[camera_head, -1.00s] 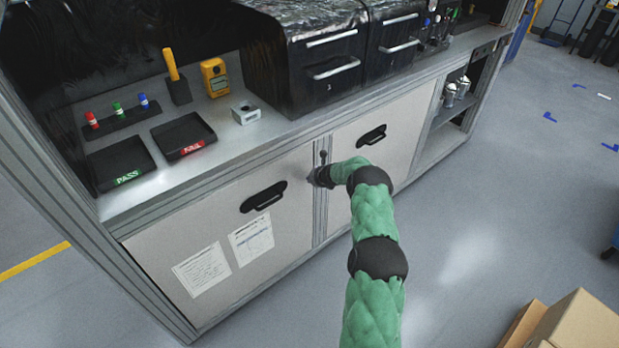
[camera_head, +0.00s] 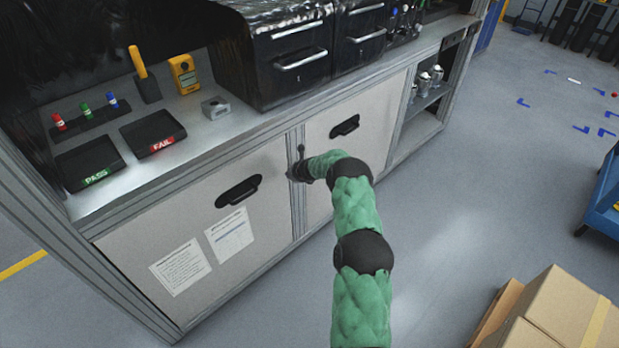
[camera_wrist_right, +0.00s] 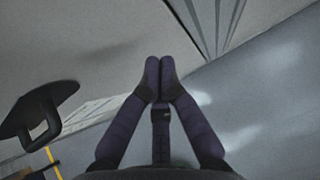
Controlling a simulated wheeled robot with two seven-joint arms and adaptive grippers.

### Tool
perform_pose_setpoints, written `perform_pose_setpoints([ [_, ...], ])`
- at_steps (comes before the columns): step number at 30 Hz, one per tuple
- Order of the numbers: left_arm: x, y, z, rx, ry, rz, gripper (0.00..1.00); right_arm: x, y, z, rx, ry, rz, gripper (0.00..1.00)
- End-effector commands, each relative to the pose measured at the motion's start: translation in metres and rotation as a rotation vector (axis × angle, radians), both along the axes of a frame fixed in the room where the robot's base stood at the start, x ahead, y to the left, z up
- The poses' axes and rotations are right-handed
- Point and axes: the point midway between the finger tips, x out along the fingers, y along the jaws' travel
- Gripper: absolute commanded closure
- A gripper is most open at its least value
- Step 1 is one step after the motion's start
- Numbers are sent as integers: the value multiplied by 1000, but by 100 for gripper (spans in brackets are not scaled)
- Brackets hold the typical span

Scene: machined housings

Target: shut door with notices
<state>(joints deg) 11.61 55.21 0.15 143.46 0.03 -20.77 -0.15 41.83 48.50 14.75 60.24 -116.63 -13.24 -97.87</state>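The door with notices (camera_head: 200,245) is the pale left cabinet door, with a black recessed handle (camera_head: 238,190) and two paper sheets (camera_head: 180,267) on it. It looks flush with the cabinet frame. My right gripper (camera_head: 298,163) is at the door's upper right edge, by the metal post (camera_head: 297,200) between the two doors. In the right wrist view its fingertips (camera_wrist_right: 160,72) are together with nothing between them, in front of the pale door panel (camera_wrist_right: 90,45). I cannot tell whether they touch it. The handle (camera_wrist_right: 40,112) is to their left. My left gripper is not in view.
The right cabinet door (camera_head: 355,130) has a similar handle and looks shut. Trays (camera_head: 90,165) and tools stand on the worktop above. Cardboard boxes (camera_head: 560,305) are at the lower right, and a blue cart (camera_head: 605,195) is at the right edge. Floor between is clear.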

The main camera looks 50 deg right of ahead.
Motion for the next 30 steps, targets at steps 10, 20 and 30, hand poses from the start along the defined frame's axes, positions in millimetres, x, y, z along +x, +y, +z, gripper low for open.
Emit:
perform_pose_setpoints([
  [10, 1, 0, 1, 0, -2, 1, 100, -20, 3, 16, 3, 6, 1, 100],
  [20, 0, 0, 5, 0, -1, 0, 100, -50, 4, 45, 3, 7, -1, 100],
  [30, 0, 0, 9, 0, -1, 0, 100, -71, 6, 65, 5, 6, 1, 100],
])
